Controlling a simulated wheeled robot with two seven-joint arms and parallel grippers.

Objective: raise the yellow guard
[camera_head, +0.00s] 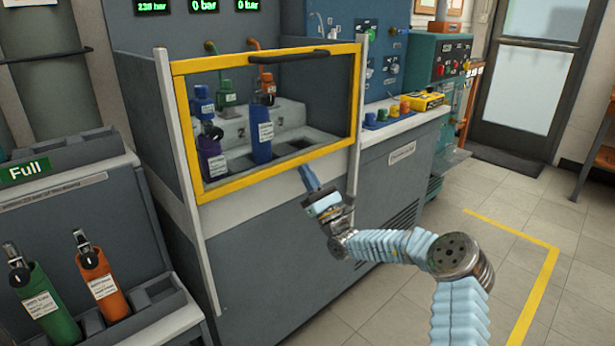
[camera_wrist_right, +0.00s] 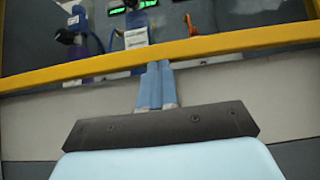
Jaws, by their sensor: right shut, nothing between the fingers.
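The yellow guard (camera_head: 278,174) is a rectangular frame with a clear pane and a dark handle (camera_head: 288,57) along its top bar. It stands lowered in front of the bench opening, with cylinders behind it. My right gripper (camera_head: 308,172) is shut and empty, just below the guard's bottom bar towards its right part. In the right wrist view, the shut fingers (camera_wrist_right: 157,78) point up at the yellow bottom bar (camera_wrist_right: 200,48), with their tips at its lower edge; I cannot tell whether they touch. My left gripper is not in view.
Behind the guard are a blue cylinder (camera_head: 261,135), a purple cylinder (camera_head: 212,155) and a green cylinder (camera_head: 227,88). A rack at lower left holds green (camera_head: 47,302) and orange (camera_head: 103,284) cylinders.

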